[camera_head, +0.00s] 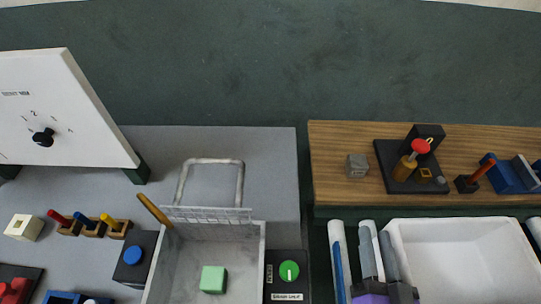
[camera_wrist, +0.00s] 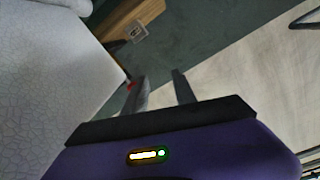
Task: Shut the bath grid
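The bath (camera_head: 258,262) is an open grey box at the lower middle of the head view. Its wire grid (camera_head: 205,214) stands raised at the back edge, with a pale loop handle (camera_head: 242,180) rising behind it. The bath's inside is uncovered, and a green block (camera_head: 213,279) lies in it. The bath's front is cut off by the frame. My gripper (camera_wrist: 158,76) shows two fingers apart with nothing between them in the wrist view. In the head view my purple wrist is at the bottom, right of the bath, clear of the grid. The wrist view does not show the grid.
A black panel with a green knob (camera_head: 289,271) adjoins the bath's right side. A brown stick (camera_head: 152,209) leans at its back left corner. A box with a blue button (camera_head: 133,255) is on the left. A white basin (camera_head: 465,226) and a wooden bench (camera_head: 330,150) are on the right.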

